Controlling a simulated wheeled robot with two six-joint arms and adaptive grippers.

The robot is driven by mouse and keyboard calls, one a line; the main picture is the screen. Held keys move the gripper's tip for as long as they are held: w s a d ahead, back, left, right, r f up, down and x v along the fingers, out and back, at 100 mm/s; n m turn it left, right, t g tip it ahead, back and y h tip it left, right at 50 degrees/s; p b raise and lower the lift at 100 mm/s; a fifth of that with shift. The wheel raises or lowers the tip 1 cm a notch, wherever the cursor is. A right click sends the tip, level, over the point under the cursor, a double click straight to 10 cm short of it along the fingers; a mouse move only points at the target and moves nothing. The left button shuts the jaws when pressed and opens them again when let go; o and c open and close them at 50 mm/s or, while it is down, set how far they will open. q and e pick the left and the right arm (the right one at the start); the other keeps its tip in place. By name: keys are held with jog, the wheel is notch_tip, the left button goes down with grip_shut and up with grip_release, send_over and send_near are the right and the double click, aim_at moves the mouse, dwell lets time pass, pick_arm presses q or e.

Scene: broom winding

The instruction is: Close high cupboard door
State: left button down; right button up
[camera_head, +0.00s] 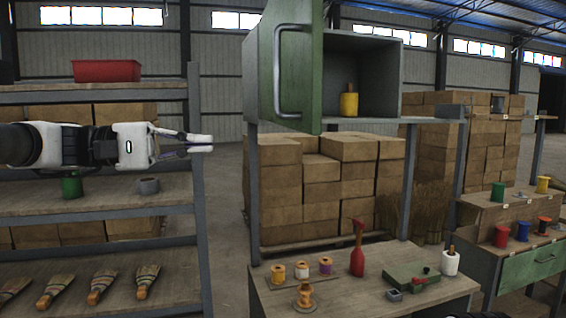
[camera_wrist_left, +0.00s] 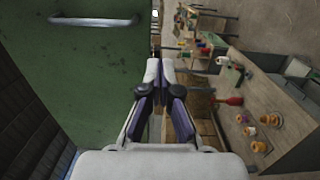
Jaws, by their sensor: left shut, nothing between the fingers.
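The high cupboard (camera_head: 363,77) is a grey box on posts above the workbench, with its green door (camera_head: 305,80) swung open toward me on its left side. The door has a metal bar handle (camera_head: 280,70). Inside the cupboard stands a yellow bottle (camera_head: 349,102). My left gripper (camera_head: 210,144) is shut and empty, left of the door and lower than its handle, apart from it in the head view. In the left wrist view the green door (camera_wrist_left: 90,85) fills the left side, with its handle (camera_wrist_left: 93,21) at the top, beside the gripper fingers (camera_wrist_left: 160,68). My right gripper is not in view.
A shelf rack (camera_head: 100,197) at the left holds a red bin (camera_head: 106,71), a green container (camera_head: 71,186) and several hand brooms (camera_head: 147,281). The workbench (camera_head: 340,295) below the cupboard carries thread spools and a red bottle (camera_head: 357,258). Stacked boxes (camera_head: 320,185) stand behind.

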pick_arm(q)
notch_tip(320, 180, up, 3)
jog(key=s, duration=0.2)
jog(key=p, duration=0.5)
send_near(299, 129)
jog(key=s+x, duration=0.1)
jog(key=x, duration=0.2)
jog(key=d, duration=0.1)
jog(key=w+d+p, duration=0.2)
jog(key=shift+d+r, duration=0.1)
jog(key=shift+d, duration=0.25)
jog(key=shift+w+d, duration=0.1)
jog(key=shift+d, duration=0.1)
jog(key=shift+s, duration=0.25)
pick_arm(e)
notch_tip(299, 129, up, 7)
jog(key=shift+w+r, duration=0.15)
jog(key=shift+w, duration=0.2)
pick_arm(q)
jog(key=shift+w, duration=0.1)
